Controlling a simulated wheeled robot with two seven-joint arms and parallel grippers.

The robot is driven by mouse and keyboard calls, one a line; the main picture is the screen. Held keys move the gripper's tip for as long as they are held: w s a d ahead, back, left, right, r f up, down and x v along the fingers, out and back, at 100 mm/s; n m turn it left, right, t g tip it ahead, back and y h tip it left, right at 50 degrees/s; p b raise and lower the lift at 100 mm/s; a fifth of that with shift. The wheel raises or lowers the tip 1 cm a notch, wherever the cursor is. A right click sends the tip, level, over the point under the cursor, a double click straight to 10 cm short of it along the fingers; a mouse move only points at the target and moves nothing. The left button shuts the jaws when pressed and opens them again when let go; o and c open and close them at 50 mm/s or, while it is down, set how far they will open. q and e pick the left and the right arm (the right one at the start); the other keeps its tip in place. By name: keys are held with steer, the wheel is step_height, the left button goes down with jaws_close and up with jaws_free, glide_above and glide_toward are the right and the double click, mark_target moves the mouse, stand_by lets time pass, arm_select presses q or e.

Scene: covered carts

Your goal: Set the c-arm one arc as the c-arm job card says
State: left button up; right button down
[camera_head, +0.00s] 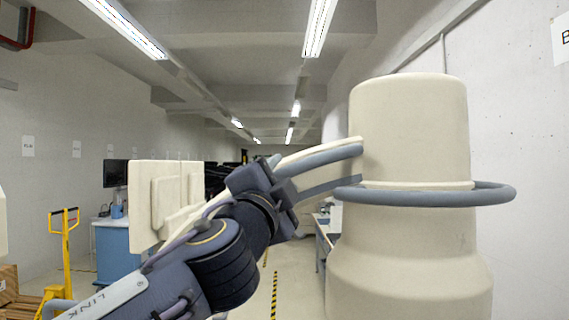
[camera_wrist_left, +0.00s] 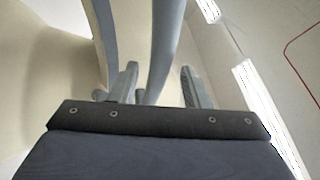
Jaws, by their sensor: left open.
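The c-arm's large cream cylinder (camera_head: 408,130) stands upright at the right of the head view, with a grey-blue ring (camera_head: 440,197) around it. A curved cream and grey-blue arc (camera_head: 325,157) runs left from the cylinder, partly behind my left gripper (camera_head: 298,182). A pale flat panel (camera_head: 150,200) stands left of my wrist. In the left wrist view the two fingers (camera_wrist_left: 158,85) are open, with a grey-blue curved bar (camera_wrist_left: 164,40) passing between or just beyond them; I cannot tell which. No job card is legible. My right gripper is not in view.
A blue cabinet (camera_head: 115,252) with a dark monitor (camera_head: 115,173) stands at the back left. A yellow pallet truck (camera_head: 66,245) is at the far left. A bare aisle with a yellow-black floor line (camera_head: 274,295) runs back. A white wall (camera_head: 520,120) is close on the right.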

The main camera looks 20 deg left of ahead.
arm_select(q)
steer(key=shift+p+x, duration=0.4)
steer(key=shift+x, duration=0.9)
jaws_close()
